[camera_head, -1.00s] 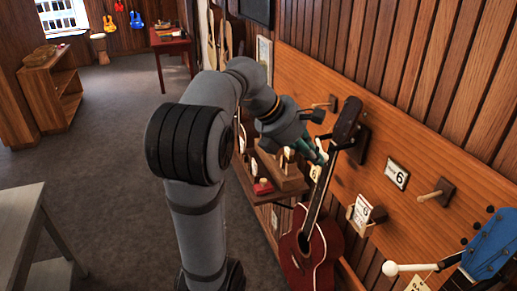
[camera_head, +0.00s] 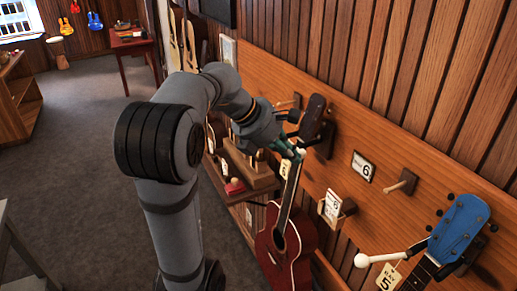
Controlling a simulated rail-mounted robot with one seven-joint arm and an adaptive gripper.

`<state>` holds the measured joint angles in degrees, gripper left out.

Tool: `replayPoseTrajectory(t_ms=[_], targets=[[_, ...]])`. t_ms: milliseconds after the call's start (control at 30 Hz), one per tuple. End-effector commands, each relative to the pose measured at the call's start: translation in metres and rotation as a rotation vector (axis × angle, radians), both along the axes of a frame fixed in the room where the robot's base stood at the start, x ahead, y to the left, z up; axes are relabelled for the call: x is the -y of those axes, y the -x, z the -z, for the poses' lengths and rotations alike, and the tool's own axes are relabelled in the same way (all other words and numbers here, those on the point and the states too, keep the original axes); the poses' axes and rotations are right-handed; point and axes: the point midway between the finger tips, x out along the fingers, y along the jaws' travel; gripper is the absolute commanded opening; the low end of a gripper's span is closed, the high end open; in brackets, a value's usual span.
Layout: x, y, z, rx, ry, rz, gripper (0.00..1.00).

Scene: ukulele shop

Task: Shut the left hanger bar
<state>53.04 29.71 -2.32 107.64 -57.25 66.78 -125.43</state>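A red ukulele (camera_head: 284,246) hangs on the wooden wall panel, its dark headstock (camera_head: 313,117) in a dark hanger. A pale-tipped bar (camera_head: 299,154) shows at its neck, just below the headstock; I take this for the left hanger bar, and most of it is hidden. My gripper (camera_head: 284,148) is at the neck's left side, close to this tip. I cannot tell whether it touches the bar, or how far its fingers are apart. At the right, another hanger bar (camera_head: 388,257) with a white ball end sticks out beside a blue-headed ukulele (camera_head: 460,228).
Wooden pegs (camera_head: 402,182) and number cards (camera_head: 363,166) are on the panel (camera_head: 385,135) between the ukuleles. A small wooden shelf (camera_head: 246,178) with items stands behind my gripper. The floor (camera_head: 90,130) at left is open.

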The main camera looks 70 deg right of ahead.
Motion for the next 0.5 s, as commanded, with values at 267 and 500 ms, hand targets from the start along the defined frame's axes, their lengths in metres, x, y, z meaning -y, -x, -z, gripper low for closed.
replayPoseTrajectory(t_ms=[267, 500], targets=[[0.002, -0.005, -0.001, -0.001, -0.001, -0.002, 0.00], [0.006, -0.015, -0.001, 0.000, -0.001, -0.001, 0.00]])
